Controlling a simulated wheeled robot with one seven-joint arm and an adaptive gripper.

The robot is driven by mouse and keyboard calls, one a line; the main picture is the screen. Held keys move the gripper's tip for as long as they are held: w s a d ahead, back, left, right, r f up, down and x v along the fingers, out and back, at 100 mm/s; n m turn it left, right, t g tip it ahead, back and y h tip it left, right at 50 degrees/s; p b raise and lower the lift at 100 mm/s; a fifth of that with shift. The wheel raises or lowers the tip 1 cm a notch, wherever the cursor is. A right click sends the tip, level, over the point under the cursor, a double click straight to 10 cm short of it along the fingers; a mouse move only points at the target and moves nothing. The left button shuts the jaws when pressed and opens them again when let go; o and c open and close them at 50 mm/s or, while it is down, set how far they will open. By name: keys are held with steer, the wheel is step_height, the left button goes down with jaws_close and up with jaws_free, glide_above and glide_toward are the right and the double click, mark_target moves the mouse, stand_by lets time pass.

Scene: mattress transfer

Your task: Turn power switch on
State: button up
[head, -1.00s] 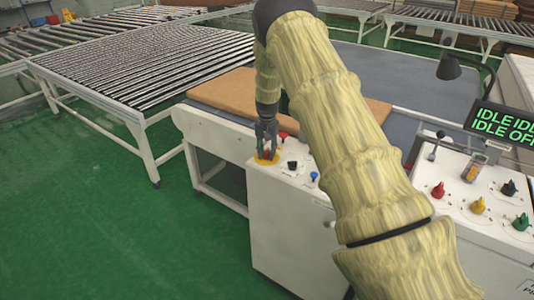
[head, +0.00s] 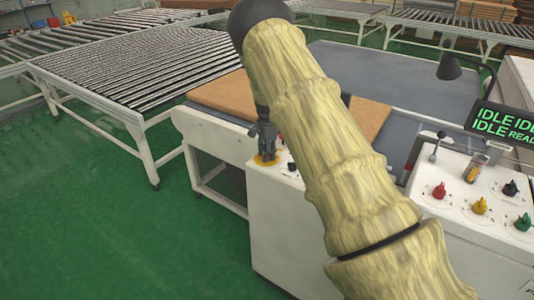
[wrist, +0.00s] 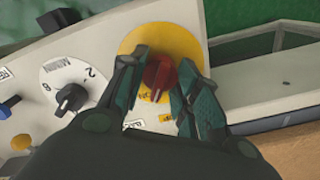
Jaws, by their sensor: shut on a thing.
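The power switch is a red rotary knob (wrist: 159,76) on a round yellow plate (wrist: 160,35). The plate also shows at the left end of the white control cabinet in the head view (head: 264,162). My gripper (head: 266,154) points down over the plate. In the wrist view my gripper's two green fingers (wrist: 163,72) are closed around the red knob. The knob is turned at a slant to the plate's lettering, which is mostly hidden by the fingers. A display (head: 502,124) at the right reads "IDLE" and "READ", cut off by the picture edge.
A black dial (wrist: 72,98), a blue switch (wrist: 8,106) and a yellow button (wrist: 21,142) sit beside the knob. Red (head: 439,190), yellow (head: 480,205) and green (head: 522,221) knobs stand on the right panel. A brown mattress-like slab (head: 225,92) lies behind.

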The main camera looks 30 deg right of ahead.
steer(key=shift+r+m, duration=0.1)
steer(key=shift+m, duration=1)
steer(key=shift+w, duration=0.1)
steer(key=o, duration=1.1)
steer(key=shift+c, duration=0.2)
step_height(320, 180, up, 12)
steer(key=shift+d, duration=0.1)
